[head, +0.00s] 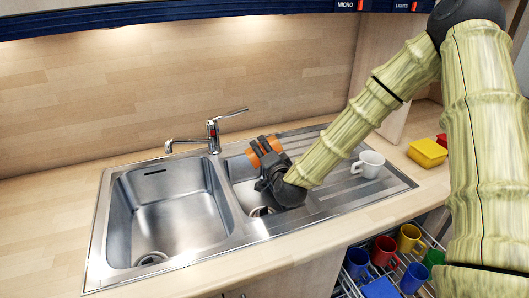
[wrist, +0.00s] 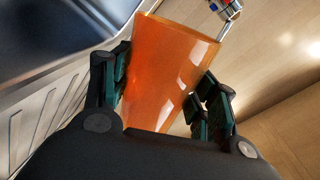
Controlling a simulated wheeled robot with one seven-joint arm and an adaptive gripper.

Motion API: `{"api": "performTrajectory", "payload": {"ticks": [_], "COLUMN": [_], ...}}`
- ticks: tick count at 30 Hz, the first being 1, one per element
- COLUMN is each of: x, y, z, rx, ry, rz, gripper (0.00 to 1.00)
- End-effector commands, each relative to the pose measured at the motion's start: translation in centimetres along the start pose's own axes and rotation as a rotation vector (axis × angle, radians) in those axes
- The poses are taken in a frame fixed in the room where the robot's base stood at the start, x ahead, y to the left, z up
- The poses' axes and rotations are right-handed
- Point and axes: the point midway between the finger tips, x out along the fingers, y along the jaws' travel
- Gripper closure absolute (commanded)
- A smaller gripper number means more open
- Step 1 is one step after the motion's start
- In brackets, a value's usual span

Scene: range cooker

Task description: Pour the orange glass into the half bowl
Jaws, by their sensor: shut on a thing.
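The orange glass (head: 254,157) is in my gripper (head: 265,153), above the half bowl (head: 240,171), the smaller basin to the right of the large one. In the wrist view the glass (wrist: 165,70) is see-through orange and sits between the two dark fingers of my gripper (wrist: 162,95), which are shut on its sides. Its wide rim points away from the palm. In the head view the fingers hide part of the glass; it looks tilted, but how far I cannot tell. I see no contents or stream. My wrist hides part of the half bowl.
The large basin (head: 170,216) is empty. The tap (head: 213,132) stands behind the basins, left of the glass. A white mug (head: 368,164) stands on the drainboard. A yellow box (head: 427,152) is on the counter. Several coloured mugs stand in a rack (head: 345,277) below.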

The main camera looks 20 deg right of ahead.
Motion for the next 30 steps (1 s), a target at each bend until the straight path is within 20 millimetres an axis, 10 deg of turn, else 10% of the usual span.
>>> {"api": "performTrajectory", "payload": {"ticks": [30], "x": [0.2], "y": [1.4], "z": [-1.1], "rx": [0.336], "ry": [-0.047], "rz": [-0.002], "gripper": [0.74]}}
